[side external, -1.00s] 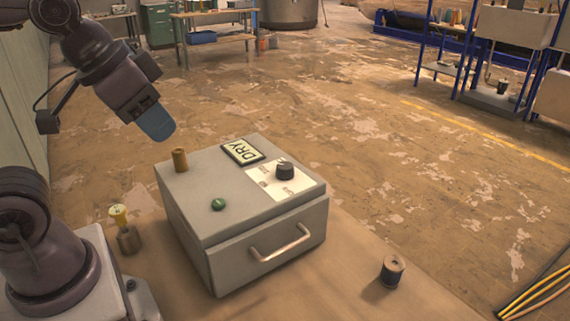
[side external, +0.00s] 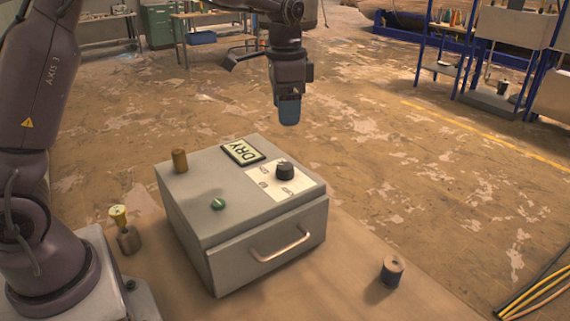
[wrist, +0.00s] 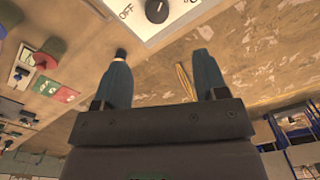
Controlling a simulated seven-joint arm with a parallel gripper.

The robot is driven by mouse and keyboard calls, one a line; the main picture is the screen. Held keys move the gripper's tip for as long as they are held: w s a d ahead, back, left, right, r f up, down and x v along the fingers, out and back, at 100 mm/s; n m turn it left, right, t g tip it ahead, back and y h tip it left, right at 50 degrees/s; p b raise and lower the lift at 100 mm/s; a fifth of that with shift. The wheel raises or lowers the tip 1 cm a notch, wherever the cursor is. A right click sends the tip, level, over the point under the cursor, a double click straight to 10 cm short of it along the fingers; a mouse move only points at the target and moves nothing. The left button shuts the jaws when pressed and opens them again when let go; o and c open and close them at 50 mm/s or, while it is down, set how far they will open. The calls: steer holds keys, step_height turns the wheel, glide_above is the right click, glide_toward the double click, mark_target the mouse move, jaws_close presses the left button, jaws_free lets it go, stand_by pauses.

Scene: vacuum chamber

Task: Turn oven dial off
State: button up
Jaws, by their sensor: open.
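The oven is a grey box (side external: 210,235) with a front handle and a "DRY" sign on top. Its black round dial (side external: 285,171) stands on a white panel (side external: 262,183) at the top right. In the wrist view the dial (wrist: 157,10) is cut by the top edge, with a pale pointer mark and "OFF" printed to its left. My gripper (side external: 289,124) hangs pointing down above the dial, clear of it. In the wrist view my gripper (wrist: 161,55) has its two blue fingers wide apart with nothing between them.
The space around my gripper is clear.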

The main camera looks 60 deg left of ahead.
mark_target(285, 165)
steer(key=shift+m, duration=0.3)
step_height(285, 165, down, 13)
steer(key=shift+s, duration=0.15)
steer(key=c, duration=0.9)
